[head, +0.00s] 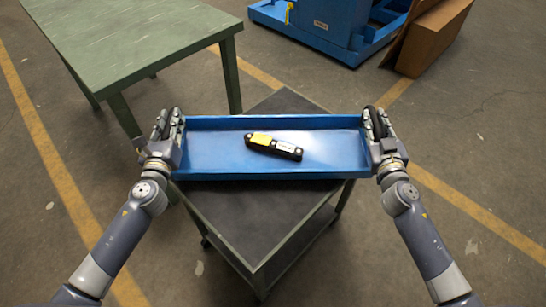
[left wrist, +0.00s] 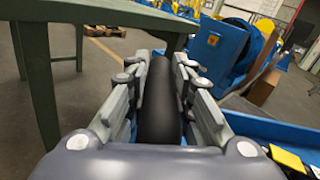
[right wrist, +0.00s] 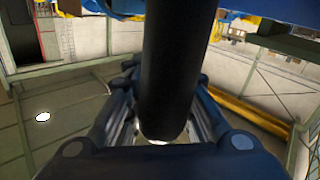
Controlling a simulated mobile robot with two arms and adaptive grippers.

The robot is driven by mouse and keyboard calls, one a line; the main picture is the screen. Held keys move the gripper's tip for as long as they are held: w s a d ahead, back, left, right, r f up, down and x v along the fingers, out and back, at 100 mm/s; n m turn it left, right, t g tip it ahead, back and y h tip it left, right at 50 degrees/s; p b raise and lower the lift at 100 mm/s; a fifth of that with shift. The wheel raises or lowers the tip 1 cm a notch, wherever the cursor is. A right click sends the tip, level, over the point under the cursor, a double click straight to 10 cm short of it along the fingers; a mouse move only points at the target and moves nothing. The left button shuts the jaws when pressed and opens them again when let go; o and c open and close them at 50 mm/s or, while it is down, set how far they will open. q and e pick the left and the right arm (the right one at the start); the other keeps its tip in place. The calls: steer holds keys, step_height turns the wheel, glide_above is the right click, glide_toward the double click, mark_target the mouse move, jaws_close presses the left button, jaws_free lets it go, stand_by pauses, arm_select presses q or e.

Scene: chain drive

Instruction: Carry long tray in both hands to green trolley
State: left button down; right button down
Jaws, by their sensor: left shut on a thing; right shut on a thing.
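The long blue tray (head: 220,160) is level in the head view, held by its two ends above a dark-topped trolley with a greenish frame (head: 255,225). I cannot tell whether the tray touches the top. A black part with a yellow label (head: 273,146) lies inside the tray. My left gripper (head: 172,128) is shut on the black handle at the tray's left end; that handle (left wrist: 160,105) shows between the fingers in the left wrist view. My right gripper (head: 376,125) is shut on the right end's black handle (right wrist: 170,70).
A green table (head: 125,40) stands at the upper left, close to my left gripper. A blue machine base (head: 325,35) and a cardboard box (head: 435,38) are at the back right. Yellow lines (head: 480,215) mark the floor, which is clear on the right.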

arm_select(q)
steer(key=shift+f+b, duration=0.65)
steer(key=shift+b, duration=0.1)
arm_select(e)
steer(key=shift+a+f, duration=0.1)
steer(key=shift+f, duration=0.5)
arm_select(q)
steer(key=c, duration=1.4)
jaws_free()
steer(key=shift+d+f, duration=0.1)
arm_select(e)
steer(key=c, duration=1.4)
jaws_free()
steer(key=shift+f, duration=0.15)
arm_select(q)
steer(key=shift+s, duration=0.15)
arm_select(e)
steer(key=shift+s, duration=0.15)
arm_select(q)
steer(key=shift+s, duration=0.3)
steer(key=s, duration=1.1)
steer(key=shift+s, duration=0.2)
arm_select(e)
steer(key=s, duration=1.2)
steer(key=shift+d, duration=0.2)
